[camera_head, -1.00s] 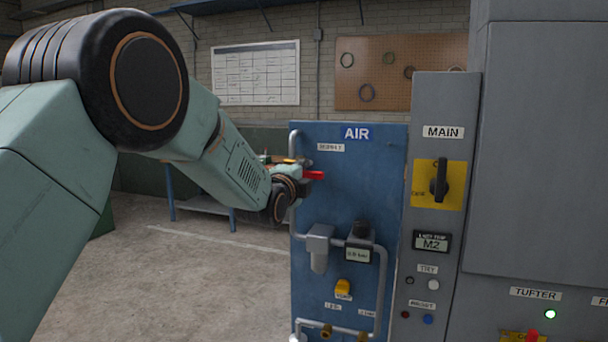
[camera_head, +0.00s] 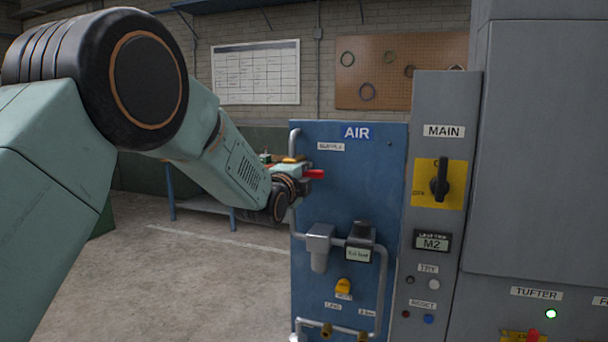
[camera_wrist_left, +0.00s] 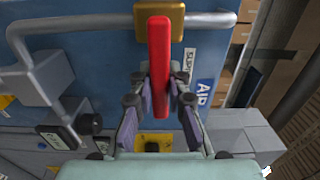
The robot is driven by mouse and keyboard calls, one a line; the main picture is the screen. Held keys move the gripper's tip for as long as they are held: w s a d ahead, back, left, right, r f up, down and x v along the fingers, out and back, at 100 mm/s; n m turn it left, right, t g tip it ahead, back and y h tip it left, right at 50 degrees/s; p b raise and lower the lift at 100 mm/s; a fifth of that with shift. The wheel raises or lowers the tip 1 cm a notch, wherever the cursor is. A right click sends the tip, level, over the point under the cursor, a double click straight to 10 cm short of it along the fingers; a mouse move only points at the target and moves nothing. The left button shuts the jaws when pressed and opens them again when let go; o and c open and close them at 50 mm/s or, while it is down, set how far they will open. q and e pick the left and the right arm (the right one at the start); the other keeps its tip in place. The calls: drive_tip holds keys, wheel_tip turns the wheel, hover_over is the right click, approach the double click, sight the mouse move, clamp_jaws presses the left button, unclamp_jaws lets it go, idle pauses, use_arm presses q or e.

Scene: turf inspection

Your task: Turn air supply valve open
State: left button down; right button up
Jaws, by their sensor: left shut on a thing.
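The air supply valve has a red lever handle (camera_head: 314,174) by the SUPPLY label on the blue AIR panel (camera_head: 390,200). In the left wrist view the red handle (camera_wrist_left: 159,65) runs straight away from the brass valve body (camera_wrist_left: 185,22) on the grey pipe, towards my wrist. My left gripper (camera_wrist_left: 160,85) is shut on the handle, with a finger on each side of it. In the head view my left gripper (camera_head: 298,180) is partly hidden by its own wrist. My right gripper is not in view.
A grey pipe (camera_head: 383,285) runs down the panel past a regulator and a small gauge display (camera_head: 358,254). A yellow knob (camera_head: 343,286) sits lower. The grey cabinet with the MAIN switch (camera_head: 439,180) stands to the right. Open floor (camera_head: 200,270) lies left.

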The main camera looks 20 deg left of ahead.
sight(298, 157)
use_arm(q)
drive_tip(key=shift+d, duration=0.1)
drive_tip(key=n, duration=0.1)
drive_tip(key=r+n, duration=0.1)
drive_tip(key=n, duration=0.1)
drive_tip(key=r+n, duration=0.1)
drive_tip(key=shift+a+n+b, duration=0.25)
drive_tip(key=shift+n+b, duration=0.05)
drive_tip(key=shift+b, duration=0.05)
drive_tip(key=n, duration=0.1)
drive_tip(key=r+n, duration=0.1)
drive_tip(key=n, duration=0.1)
drive_tip(key=a+n, duration=0.1)
drive_tip(key=shift+a+r+n, duration=0.1)
drive_tip(key=shift+r+n, duration=0.2)
drive_tip(key=n, duration=0.1)
drive_tip(key=a+r+n, duration=0.1)
drive_tip(key=n, duration=0.1)
drive_tip(key=shift+a+n, duration=0.15)
drive_tip(key=shift+n, duration=0.15)
drive_tip(key=shift+w+a+r+n+p, duration=0.1)
drive_tip(key=shift+a+n, duration=0.25)
drive_tip(key=shift+n, duration=0.5)
drive_tip(key=shift+s+a+r+n+p, duration=0.1)
drive_tip(key=shift+a+n, duration=0.2)
drive_tip(key=shift+n, duration=0.5)
drive_tip(key=shift+w+a+r+n+p, duration=0.1)
drive_tip(key=shift+a+n, duration=0.25)
drive_tip(key=shift+n, duration=0.5)
drive_tip(key=shift+r, duration=0.1)
